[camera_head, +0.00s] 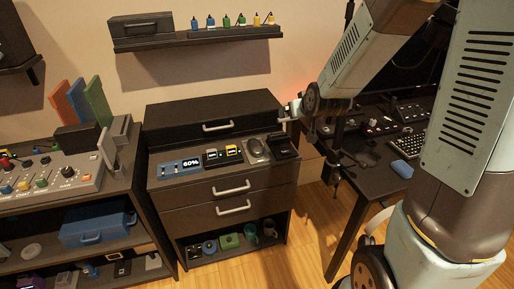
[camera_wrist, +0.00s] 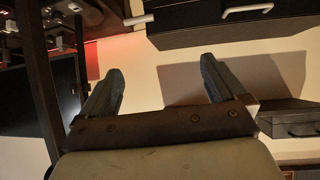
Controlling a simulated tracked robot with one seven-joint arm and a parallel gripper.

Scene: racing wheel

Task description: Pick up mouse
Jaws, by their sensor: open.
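The mouse (camera_head: 254,149), a rounded grey shape, lies on the top of the dark drawer cabinet (camera_head: 228,189) in the head view, right of a small device with yellow and green parts (camera_head: 222,156). It does not show in the wrist view. My gripper (camera_wrist: 163,84) is open and empty in the wrist view, its two fingers wide apart before the pale wall. It is apart from the mouse. In the head view my arm reaches down at the right of the cabinet, and the fingers cannot be made out clearly.
A blue 60% display (camera_head: 190,165) and a dark box (camera_head: 282,146) flank the mouse's row. A raised black drawer (camera_head: 217,121) stands behind it. A desk with a keyboard (camera_head: 407,143) is at the right, a control-panel bench (camera_head: 62,184) at the left. Floor lies in front.

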